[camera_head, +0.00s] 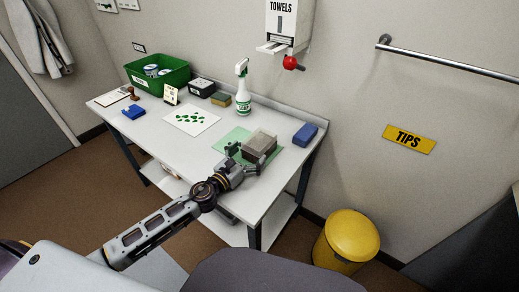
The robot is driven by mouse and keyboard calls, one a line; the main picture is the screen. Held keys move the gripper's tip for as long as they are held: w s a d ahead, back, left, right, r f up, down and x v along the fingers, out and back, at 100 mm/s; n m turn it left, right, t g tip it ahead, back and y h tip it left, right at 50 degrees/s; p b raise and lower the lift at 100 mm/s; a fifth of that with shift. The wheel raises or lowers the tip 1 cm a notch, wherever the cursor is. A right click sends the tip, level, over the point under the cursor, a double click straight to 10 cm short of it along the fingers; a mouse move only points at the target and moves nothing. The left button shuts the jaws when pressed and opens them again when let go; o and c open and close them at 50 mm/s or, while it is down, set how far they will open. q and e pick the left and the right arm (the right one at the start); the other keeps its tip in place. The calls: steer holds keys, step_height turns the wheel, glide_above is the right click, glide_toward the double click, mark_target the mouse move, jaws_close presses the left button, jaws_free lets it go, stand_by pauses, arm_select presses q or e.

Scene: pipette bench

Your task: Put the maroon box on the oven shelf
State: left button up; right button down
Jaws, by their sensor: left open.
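I see no clearly maroon box and no oven shelf in this view. A grey-brown box (262,141) with a paler top sits on a green mat (229,137) on the white bench. My left gripper (244,155) is open at the near left side of this box. One dark finger shows left of the box and another part shows in front of it. I cannot tell whether they touch it. My right gripper is not in view.
On the white bench (160,140) stand a green bin (160,82), a spray bottle (242,92), a blue block (306,134) and a card with green spots (191,118). A yellow bin (350,240) stands on the floor at right. The bench's front right is clear.

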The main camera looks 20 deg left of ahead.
arm_select(q)
steer(key=shift+w, duration=0.15)
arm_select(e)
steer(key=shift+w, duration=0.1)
arm_select(q)
steer(key=shift+w+d, duration=0.2)
steer(key=shift+w, duration=0.3)
steer(key=shift+x, duration=1.4)
steer(key=shift+w+d+p, duration=0.1)
steer(key=shift+w+p, duration=0.2)
steer(key=shift+w+d, duration=0.15)
steer(key=shift+w, duration=0.2)
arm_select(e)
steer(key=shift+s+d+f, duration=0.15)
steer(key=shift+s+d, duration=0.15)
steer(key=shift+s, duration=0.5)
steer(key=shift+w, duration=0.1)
arm_select(q)
steer(key=c, duration=1.2)
